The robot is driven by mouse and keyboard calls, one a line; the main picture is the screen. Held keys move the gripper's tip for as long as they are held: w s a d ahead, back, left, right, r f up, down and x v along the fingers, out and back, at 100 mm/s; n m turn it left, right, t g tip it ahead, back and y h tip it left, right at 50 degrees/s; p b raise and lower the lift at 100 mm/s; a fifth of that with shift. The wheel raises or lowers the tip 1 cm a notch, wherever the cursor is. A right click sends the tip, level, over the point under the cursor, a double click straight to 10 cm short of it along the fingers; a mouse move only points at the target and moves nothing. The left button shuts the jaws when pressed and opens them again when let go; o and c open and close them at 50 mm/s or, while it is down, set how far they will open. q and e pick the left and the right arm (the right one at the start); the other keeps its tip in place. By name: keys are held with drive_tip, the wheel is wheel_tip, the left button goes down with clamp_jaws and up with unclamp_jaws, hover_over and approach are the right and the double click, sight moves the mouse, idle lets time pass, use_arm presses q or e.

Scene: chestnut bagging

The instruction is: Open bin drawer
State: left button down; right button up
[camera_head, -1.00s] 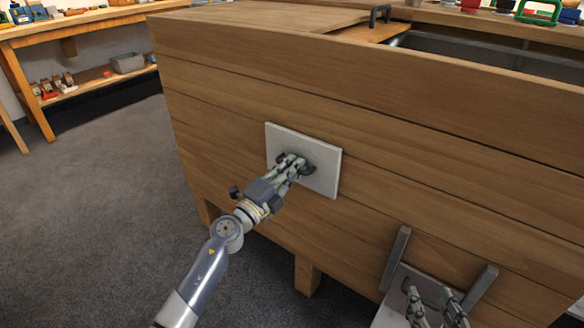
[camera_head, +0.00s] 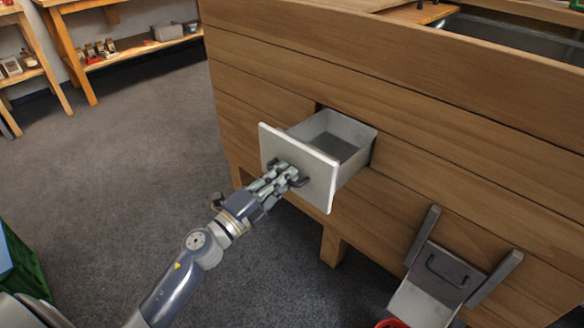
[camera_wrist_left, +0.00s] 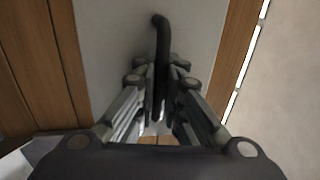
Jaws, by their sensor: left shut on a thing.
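The bin drawer (camera_head: 328,188) is a light grey box with a flat white-grey front. It stands pulled out of the wooden bin's side (camera_head: 430,150), and its inside looks empty in the head view. My left gripper (camera_head: 290,178) is shut on the dark drawer handle (camera_head: 302,181) at the drawer's front. In the left wrist view the dark handle (camera_wrist_left: 160,45) runs between the fingers of my left gripper (camera_wrist_left: 158,80), against the pale drawer front (camera_wrist_left: 115,50). My right gripper is not in view.
A grey chute with a dark handle (camera_head: 447,269) sits between two brackets at the lower right. Part of a red container (camera_head: 391,323) shows below it. A green crate (camera_head: 22,265) is at the left edge. Grey floor lies free left of the bin. Shelves stand behind.

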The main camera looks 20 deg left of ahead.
use_arm(q)
drive_tip(key=shift+s+a, duration=0.2)
drive_tip(key=shift+s, duration=0.35)
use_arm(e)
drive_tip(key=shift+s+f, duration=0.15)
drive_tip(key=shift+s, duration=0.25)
use_arm(q)
drive_tip(key=c, duration=2)
unclamp_jaws()
drive_tip(key=shift+o, duration=0.2)
drive_tip(key=v, duration=1.2)
